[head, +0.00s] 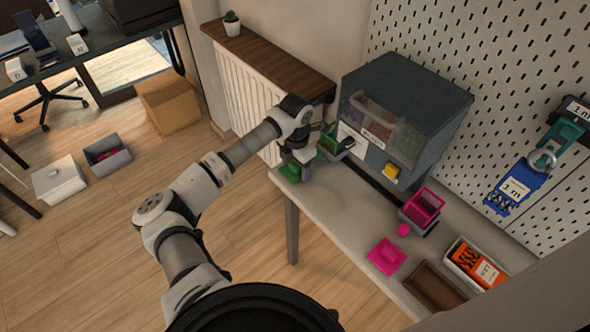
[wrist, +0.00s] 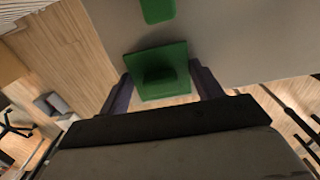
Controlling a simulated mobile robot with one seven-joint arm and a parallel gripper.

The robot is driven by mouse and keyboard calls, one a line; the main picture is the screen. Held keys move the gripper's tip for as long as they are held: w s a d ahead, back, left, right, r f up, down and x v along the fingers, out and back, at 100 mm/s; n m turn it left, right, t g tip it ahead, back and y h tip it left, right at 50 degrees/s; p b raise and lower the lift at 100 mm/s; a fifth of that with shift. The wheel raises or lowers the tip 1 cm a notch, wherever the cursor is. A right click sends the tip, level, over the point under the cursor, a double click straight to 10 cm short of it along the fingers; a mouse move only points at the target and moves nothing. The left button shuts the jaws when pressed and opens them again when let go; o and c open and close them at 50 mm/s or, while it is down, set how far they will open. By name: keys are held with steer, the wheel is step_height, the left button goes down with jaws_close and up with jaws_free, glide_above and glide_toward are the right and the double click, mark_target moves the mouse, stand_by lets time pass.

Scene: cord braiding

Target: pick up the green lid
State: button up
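The green lid (head: 290,172) lies at the left end of the table, under my gripper (head: 299,172). In the wrist view the lid (wrist: 162,86) is a square plate with a raised block in its middle, close to the table's edge. My gripper (wrist: 161,72) is open, with one dark finger on each side of the lid. No contact between the fingers and the lid can be made out. A second green thing shows in the wrist view (wrist: 158,9), and a green container (head: 329,141) stands by the dispenser in the head view. My wrist partly hides the lid in the head view.
A dark dispenser (head: 405,105) with a yellow button stands right of my gripper. A pink box (head: 425,206), a pink lid (head: 386,256), a brown tray (head: 434,288) and an orange-filled bin (head: 476,264) are farther right. A radiator with a wooden shelf (head: 265,55) stands behind my arm.

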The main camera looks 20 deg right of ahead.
mark_target(296, 165)
steer(key=shift+c, duration=1)
steer(key=shift+r, duration=0.1)
step_height(296, 165, up, 20)
steer(key=b, duration=0.4)
steer(key=shift+b, duration=0.4)
steer(key=shift+s, duration=0.1)
